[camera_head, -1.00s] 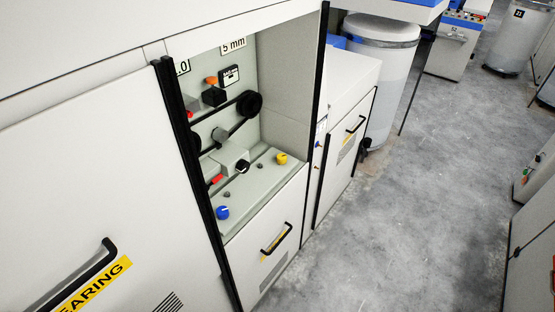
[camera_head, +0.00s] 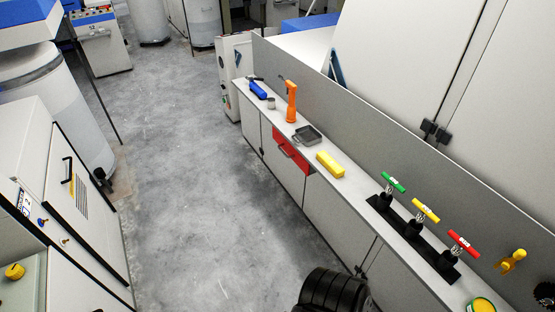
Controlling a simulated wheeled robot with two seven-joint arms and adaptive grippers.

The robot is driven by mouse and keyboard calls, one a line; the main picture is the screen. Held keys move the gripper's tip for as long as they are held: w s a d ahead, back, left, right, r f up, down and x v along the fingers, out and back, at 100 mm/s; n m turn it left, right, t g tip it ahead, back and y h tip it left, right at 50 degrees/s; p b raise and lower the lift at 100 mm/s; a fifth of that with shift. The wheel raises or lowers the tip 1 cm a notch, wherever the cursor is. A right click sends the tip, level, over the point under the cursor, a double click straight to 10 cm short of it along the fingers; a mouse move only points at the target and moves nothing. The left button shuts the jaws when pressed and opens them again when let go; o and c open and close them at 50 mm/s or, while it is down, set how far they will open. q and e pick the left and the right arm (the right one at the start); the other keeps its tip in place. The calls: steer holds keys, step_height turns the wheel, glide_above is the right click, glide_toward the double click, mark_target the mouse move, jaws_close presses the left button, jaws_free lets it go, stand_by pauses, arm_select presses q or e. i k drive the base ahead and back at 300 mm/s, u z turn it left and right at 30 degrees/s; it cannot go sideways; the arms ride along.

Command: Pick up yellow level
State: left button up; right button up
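A yellow block-shaped tool (camera_head: 329,164), which looks like the yellow level, lies flat on the narrow grey bench top along the right. It lies beside a dark grey tray, with clear surface around it. Neither gripper can be made out. A black ribbed shape (camera_head: 334,291) shows at the bottom edge, apart from the yellow tool. I cannot tell what part it is.
On the bench (camera_head: 347,188) stand an orange tool (camera_head: 290,101), the grey tray (camera_head: 307,135), a blue block (camera_head: 258,90) and a black rack (camera_head: 413,237) with green, yellow and red T-handles. A panel rises behind. A red drawer (camera_head: 292,151) is below. Floor (camera_head: 205,170) is clear.

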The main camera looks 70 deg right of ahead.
mark_target(331, 165)
steer(key=z, duration=2.6)
